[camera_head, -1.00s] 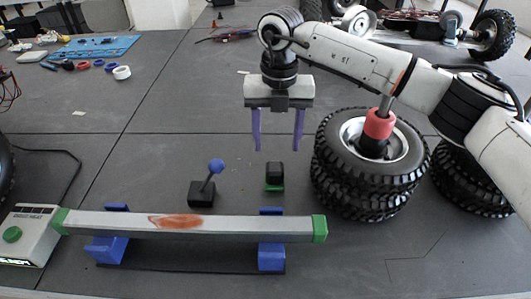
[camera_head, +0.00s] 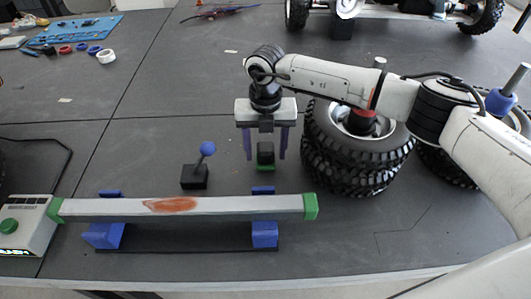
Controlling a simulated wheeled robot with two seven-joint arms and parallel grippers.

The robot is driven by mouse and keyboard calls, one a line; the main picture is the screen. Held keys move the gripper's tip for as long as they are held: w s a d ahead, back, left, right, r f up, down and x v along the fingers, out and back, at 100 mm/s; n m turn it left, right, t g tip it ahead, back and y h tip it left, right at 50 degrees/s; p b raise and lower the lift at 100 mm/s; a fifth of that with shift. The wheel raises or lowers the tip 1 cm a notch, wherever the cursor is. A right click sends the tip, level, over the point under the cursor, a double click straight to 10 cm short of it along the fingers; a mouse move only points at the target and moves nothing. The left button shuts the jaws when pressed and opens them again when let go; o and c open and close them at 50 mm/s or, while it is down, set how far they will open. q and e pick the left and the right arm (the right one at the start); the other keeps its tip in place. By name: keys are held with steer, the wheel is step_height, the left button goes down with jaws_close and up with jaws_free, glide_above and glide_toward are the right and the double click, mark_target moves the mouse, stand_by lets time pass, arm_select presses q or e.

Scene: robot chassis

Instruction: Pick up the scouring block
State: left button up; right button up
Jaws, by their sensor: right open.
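The scouring block (camera_head: 265,153) is a small dark block with a green bottom layer. It sits on the dark table, behind the right part of the metal bar. My right gripper (camera_head: 265,158) points down with its two purple fingers apart. In the picture one finger is on each side of the block, with gaps between. I cannot tell whether the fingertips are level with it in depth. My left gripper is not in view.
A metal bar (camera_head: 230,206) with green end caps and a rust patch lies on blue supports in front. A black stand with a blue ball (camera_head: 207,149) is left of the block. Stacked tyres (camera_head: 345,180) stand close on the right. A control box (camera_head: 25,228) is front left.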

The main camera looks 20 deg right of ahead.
mark_target(265, 147)
steer(key=c, duration=1.2)
steer(key=shift+o, duration=0.2)
steer(key=shift+r, duration=0.15)
step_height(265, 147, up, 10)
steer(key=shift+f+b, duration=0.1)
steer(key=shift+b, duration=0.4)
